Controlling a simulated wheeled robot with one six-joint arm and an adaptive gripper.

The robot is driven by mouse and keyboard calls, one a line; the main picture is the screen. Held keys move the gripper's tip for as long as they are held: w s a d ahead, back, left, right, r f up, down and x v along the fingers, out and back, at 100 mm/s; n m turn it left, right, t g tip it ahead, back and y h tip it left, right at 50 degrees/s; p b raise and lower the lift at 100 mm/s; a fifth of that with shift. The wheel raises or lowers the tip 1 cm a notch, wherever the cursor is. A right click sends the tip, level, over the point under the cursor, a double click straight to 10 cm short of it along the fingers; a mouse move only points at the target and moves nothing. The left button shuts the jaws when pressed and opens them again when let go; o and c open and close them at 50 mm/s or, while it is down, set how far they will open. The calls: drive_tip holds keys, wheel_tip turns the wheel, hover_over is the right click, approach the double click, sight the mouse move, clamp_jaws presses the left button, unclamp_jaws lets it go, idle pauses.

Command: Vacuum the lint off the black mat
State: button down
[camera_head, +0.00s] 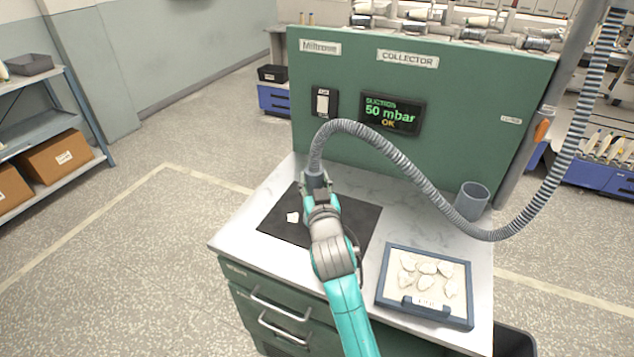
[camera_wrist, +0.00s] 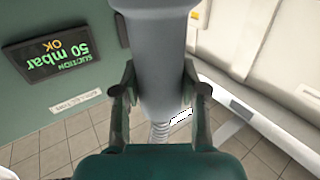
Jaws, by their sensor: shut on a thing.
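The black mat (camera_head: 350,220) lies flat on the white worktop. One white piece of lint (camera_head: 293,217) shows on its left part, left of my gripper. My gripper (camera_head: 317,184) is over the mat, shut on the grey suction hose's end piece; the wrist view shows this grey tube (camera_wrist: 163,50) between both fingers (camera_wrist: 160,95). The ribbed hose (camera_head: 400,165) arches up from my gripper and runs right, then up a post. The nozzle's mouth is hidden in the head view, and my arm covers part of the mat.
A blue-framed tray (camera_head: 383,280) with several white pieces sits at the worktop's front right. A grey-blue cup (camera_head: 472,201) stands behind it. A green panel (camera_head: 450,100) closes the back; its display (camera_head: 392,112) reads suction 50 mbar OK. The worktop left of the mat is clear.

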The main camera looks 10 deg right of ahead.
drive_tip(key=w+a, duration=0.4)
drive_tip(key=a, duration=0.1)
drive_tip(key=shift+a, duration=0.25)
idle(0.5)
drive_tip(key=shift+w, duration=0.1)
idle(0.7)
